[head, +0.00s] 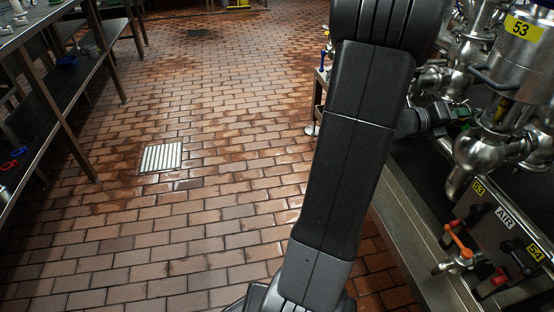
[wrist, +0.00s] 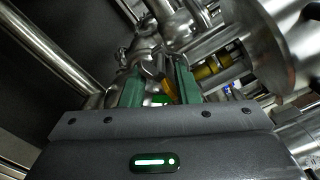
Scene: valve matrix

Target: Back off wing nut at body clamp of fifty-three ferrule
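The valve (head: 515,50) with the yellow 53 label stands at the upper right of the head view, with a steel body below it. My gripper (head: 462,113) reaches in from the left at the clamp area under the valve's cylinder. In the wrist view its two green fingers (wrist: 158,82) stand apart. Small metal clamp hardware (wrist: 153,72) shows between and just beyond them, with a brass-coloured part (wrist: 170,90) near the right finger. I cannot make out the wing nut's shape clearly, nor whether either finger touches it.
A panel (head: 505,215) with 53, AIR and 54 labels and orange-handled small valves (head: 459,240) sits below. A large steel cylinder (wrist: 275,40) is close on the right in the wrist view. The tiled floor (head: 210,220) is open to the left, up to a steel table (head: 60,60).

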